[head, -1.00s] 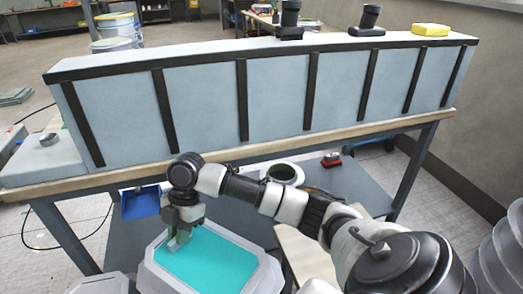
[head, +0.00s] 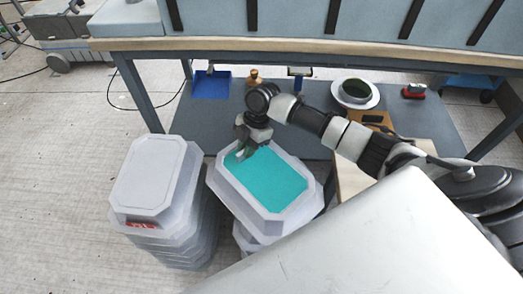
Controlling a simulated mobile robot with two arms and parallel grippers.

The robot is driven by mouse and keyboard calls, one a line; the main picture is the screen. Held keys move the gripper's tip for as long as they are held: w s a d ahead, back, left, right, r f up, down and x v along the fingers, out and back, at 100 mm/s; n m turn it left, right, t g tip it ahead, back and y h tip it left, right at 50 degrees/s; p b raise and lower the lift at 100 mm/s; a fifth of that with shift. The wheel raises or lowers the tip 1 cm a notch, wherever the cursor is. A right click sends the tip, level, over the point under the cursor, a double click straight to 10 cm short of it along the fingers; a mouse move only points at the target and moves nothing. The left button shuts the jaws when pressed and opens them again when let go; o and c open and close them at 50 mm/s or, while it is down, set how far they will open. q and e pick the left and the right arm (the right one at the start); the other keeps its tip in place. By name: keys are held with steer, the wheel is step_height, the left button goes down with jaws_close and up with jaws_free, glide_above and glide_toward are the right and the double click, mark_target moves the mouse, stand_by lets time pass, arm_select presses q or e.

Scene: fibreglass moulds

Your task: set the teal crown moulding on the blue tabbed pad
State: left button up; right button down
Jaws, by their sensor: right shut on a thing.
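The teal piece (head: 268,182), which I take as the teal crown moulding, shows as a flat teal face within the pale grey rim of a mould (head: 302,208) at the centre. My right gripper (head: 243,153) is shut at its upper left corner; the fingertips are small and the exact grip is hard to see. The blue pad (head: 211,86), with a small tab at its back edge, lies on the grey lower shelf, behind and left of the gripper and apart from it. My left gripper is not in view.
A stack of pale grey moulds (head: 158,180) stands at left, close beside the central stack. The lower shelf (head: 300,110) holds a brown bottle (head: 253,76), a round white-rimmed dish (head: 354,93) and a red-black item (head: 413,91). The bench edge (head: 330,52) runs above.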

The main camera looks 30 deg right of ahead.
mark_target(259, 157)
steer(key=shift+s+d, duration=0.15)
steer(key=shift+d, duration=0.2)
steer(key=s+d, duration=0.2)
steer(key=d, duration=0.1)
steer(key=shift+f, duration=0.2)
steer(key=shift+a+f, duration=0.1)
steer(key=shift+f, duration=0.2)
steer(key=shift+w, duration=0.15)
steer(key=shift+f, duration=0.15)
steer(key=c, duration=1.1)
jaws_free()
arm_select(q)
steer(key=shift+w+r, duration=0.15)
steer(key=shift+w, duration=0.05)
